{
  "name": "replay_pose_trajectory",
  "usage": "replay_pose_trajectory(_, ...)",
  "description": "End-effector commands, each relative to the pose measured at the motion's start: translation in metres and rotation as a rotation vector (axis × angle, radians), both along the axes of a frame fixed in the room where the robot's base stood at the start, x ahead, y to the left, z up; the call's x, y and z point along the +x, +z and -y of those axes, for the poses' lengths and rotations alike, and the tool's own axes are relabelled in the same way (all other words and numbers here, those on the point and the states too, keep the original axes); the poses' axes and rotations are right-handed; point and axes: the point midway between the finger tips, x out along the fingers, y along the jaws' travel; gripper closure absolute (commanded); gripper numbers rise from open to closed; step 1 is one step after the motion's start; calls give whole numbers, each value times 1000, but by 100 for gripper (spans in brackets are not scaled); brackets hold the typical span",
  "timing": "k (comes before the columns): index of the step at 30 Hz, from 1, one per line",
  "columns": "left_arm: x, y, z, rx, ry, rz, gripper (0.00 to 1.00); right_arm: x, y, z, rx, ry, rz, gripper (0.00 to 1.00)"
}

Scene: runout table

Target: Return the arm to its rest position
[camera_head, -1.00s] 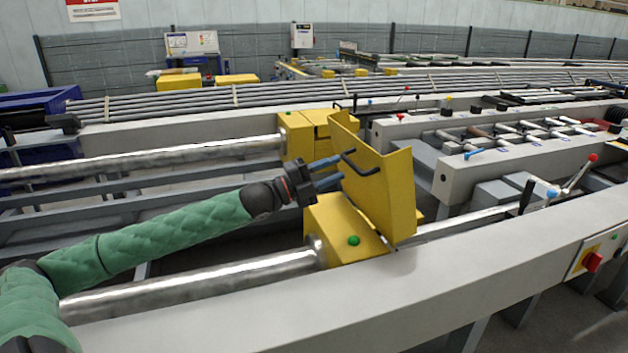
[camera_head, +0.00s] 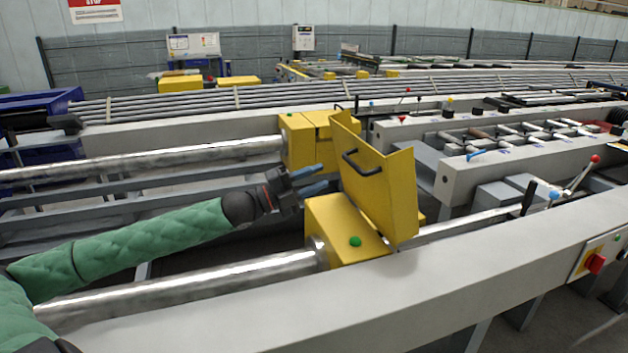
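My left arm, in a green sleeve, comes in from the lower left. Its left gripper (camera_head: 318,178) is open, with two blue-grey fingers apart and nothing between them. The fingers point right, toward a raised yellow cover (camera_head: 385,195) with a black handle (camera_head: 362,162). They are left of the handle, with a visible gap to it. The cover stands tilted open above a yellow block (camera_head: 343,232) with a green button. My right gripper is not in view.
A steel bar (camera_head: 200,285) runs into the yellow block below my arm. A long light-grey beam (camera_head: 330,310) crosses the front, with a red switch (camera_head: 595,263) at right. A second steel bar (camera_head: 150,160) and yellow housing (camera_head: 297,143) lie behind.

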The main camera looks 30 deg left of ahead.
Motion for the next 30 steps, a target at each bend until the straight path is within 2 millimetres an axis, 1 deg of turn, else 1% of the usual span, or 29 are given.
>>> replay_pose_trajectory(14,0,0,0,0,0,0,66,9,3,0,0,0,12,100)
replay_pose_trajectory(17,0,3,0,0,0,0,66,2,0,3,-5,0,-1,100)
replay_pose_trajectory(20,0,16,0,0,-1,0,66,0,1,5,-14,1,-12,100)
replay_pose_trajectory(23,0,38,0,1,-1,1,66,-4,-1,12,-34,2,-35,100)
replay_pose_trajectory(30,0,96,0,0,0,0,66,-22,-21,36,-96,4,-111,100)
